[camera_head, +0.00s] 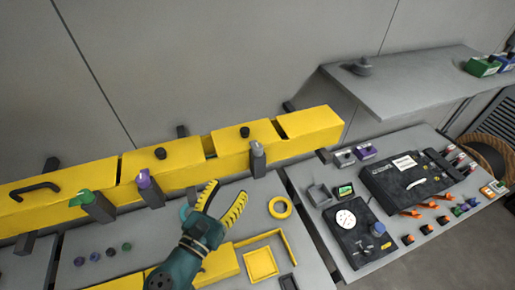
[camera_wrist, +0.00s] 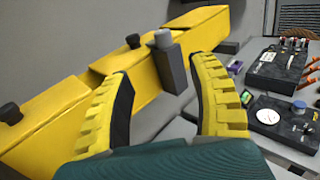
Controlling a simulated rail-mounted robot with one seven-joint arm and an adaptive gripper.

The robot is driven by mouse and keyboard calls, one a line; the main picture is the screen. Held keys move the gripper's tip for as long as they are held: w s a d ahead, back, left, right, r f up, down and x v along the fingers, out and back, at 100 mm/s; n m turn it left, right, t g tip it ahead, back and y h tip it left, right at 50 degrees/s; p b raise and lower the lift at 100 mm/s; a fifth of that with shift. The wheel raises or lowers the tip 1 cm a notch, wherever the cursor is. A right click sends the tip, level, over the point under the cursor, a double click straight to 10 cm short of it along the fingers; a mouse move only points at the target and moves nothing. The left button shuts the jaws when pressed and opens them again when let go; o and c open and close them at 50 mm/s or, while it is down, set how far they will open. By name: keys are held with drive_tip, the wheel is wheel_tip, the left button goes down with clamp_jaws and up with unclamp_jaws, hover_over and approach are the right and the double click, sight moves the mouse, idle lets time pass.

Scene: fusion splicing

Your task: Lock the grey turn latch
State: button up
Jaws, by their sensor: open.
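The grey turn latch (camera_head: 257,150) is a light grey knob on a dark grey post at the front of the yellow beam (camera_head: 310,122), right of a purple and a green latch. In the wrist view the grey latch (camera_wrist: 163,39) stands upright above its grey block, seen between my fingers. My gripper (camera_head: 226,197) is open and empty, with yellow ribbed fingers, left of and in front of the latch. It does not touch the latch. It also shows in the wrist view (camera_wrist: 165,100).
The purple latch (camera_head: 143,179) and green latch (camera_head: 81,198) stand on the beam to the left. A yellow ring (camera_head: 280,207) and a yellow square tray (camera_head: 261,263) lie on the grey bench. Black devices (camera_head: 409,181) fill the right bench. A grey shelf (camera_head: 405,85) overhangs behind.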

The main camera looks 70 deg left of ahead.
sight(256, 150)
drive_tip(key=p+x, duration=0.1)
drive_tip(key=x, duration=1.5)
drive_tip(key=shift+w, duration=0.3)
clamp_jaws()
